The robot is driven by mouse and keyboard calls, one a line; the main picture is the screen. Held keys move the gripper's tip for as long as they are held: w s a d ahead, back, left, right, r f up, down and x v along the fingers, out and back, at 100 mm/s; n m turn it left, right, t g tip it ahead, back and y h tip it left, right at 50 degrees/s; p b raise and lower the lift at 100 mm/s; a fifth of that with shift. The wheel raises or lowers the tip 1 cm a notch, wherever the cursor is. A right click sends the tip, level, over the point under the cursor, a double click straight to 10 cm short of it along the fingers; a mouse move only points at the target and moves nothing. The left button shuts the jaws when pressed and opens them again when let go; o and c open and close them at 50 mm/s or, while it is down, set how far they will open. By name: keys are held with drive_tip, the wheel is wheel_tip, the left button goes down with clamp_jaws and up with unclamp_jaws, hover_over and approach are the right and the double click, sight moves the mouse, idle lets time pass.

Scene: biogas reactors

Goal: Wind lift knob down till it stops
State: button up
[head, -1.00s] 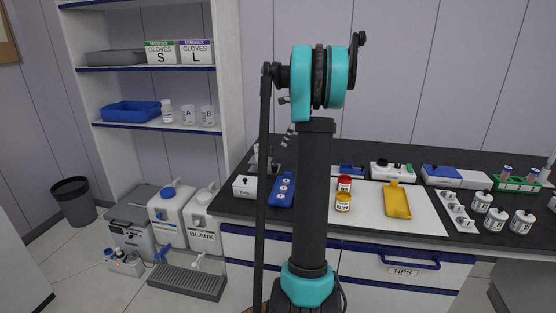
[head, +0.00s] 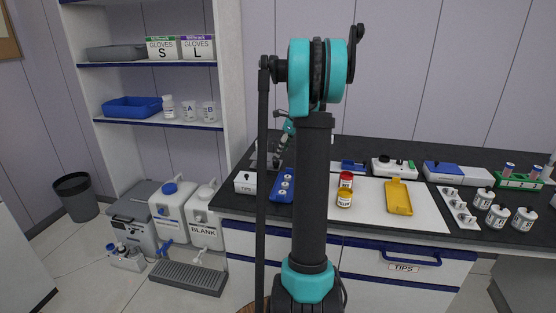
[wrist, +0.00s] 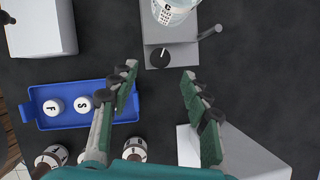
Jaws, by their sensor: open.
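In the wrist view a grey metal device (wrist: 185,55) stands at the top, with a black round knob (wrist: 160,57) with a white pointer line on its near face. A clear beaker (wrist: 174,12) marked C sits on it, cut off by the frame edge. My gripper (wrist: 159,75) is open, and its two fingers point toward the device with the knob between and just beyond the tips. Nothing is between the fingers. In the head view my gripper (head: 281,146) shows small beside the arm, over the device (head: 266,161), which is partly hidden.
A blue tray (wrist: 65,121) with white-capped items lies left of the fingers. A white box (wrist: 40,27) stands at upper left, and another pale block (wrist: 235,150) is below the right finger. Dark bench top is clear to the right of the device.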

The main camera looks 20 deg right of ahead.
sight(277, 161)
drive_tip(key=x, duration=0.6)
clamp_jaws()
idle(0.3)
